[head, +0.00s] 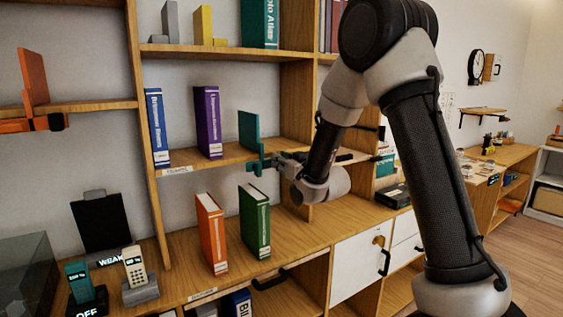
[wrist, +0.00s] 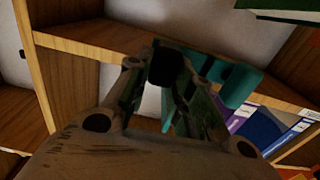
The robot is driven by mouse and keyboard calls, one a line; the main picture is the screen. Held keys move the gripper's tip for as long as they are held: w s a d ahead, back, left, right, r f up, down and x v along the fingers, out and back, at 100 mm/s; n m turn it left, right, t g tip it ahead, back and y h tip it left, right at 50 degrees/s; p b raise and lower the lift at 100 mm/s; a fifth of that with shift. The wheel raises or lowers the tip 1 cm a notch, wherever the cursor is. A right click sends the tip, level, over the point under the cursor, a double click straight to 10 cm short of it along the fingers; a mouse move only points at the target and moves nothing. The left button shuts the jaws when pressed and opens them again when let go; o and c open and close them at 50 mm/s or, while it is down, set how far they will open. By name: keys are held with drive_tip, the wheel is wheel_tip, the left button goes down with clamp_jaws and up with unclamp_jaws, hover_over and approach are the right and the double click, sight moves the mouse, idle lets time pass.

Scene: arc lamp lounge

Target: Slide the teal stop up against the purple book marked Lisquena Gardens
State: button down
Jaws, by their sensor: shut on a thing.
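The teal stop (head: 249,129) has an upright plate and stands on the middle shelf, to the right of the purple book (head: 207,121). A gap of bare shelf shows between them. The purple book stands upright with white spine lettering. My gripper (head: 264,163) is at the shelf's front edge, shut on the lower front part of the stop. In the wrist view my gripper (wrist: 172,95) has teal between and beyond its fingers, and part of the stop (wrist: 238,87) shows to the right. The purple book (wrist: 240,116) is partly hidden there.
A blue book (head: 157,127) stands left of the purple one on the same shelf. Orange (head: 211,232) and green (head: 255,220) books stand on the shelf below. A wooden upright (head: 296,100) bounds the bay to the right of the stop.

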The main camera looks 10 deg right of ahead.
drive_tip(key=s+a, duration=0.2)
drive_tip(key=a, duration=0.5)
drive_tip(key=s+a, duration=0.3)
drive_tip(key=a, duration=0.5)
drive_tip(key=s+a, duration=0.2)
drive_tip(key=a, duration=0.5)
drive_tip(key=shift+s+a, duration=0.15)
drive_tip(key=shift+a, duration=0.05)
drive_tip(key=c, duration=1.2)
unclamp_jaws()
drive_tip(key=shift+c, duration=0.2)
drive_tip(key=shift+s, duration=0.1)
drive_tip(key=v, duration=1.1)
drive_tip(key=shift+s+d, duration=0.2)
drive_tip(key=shift+s, duration=0.15)
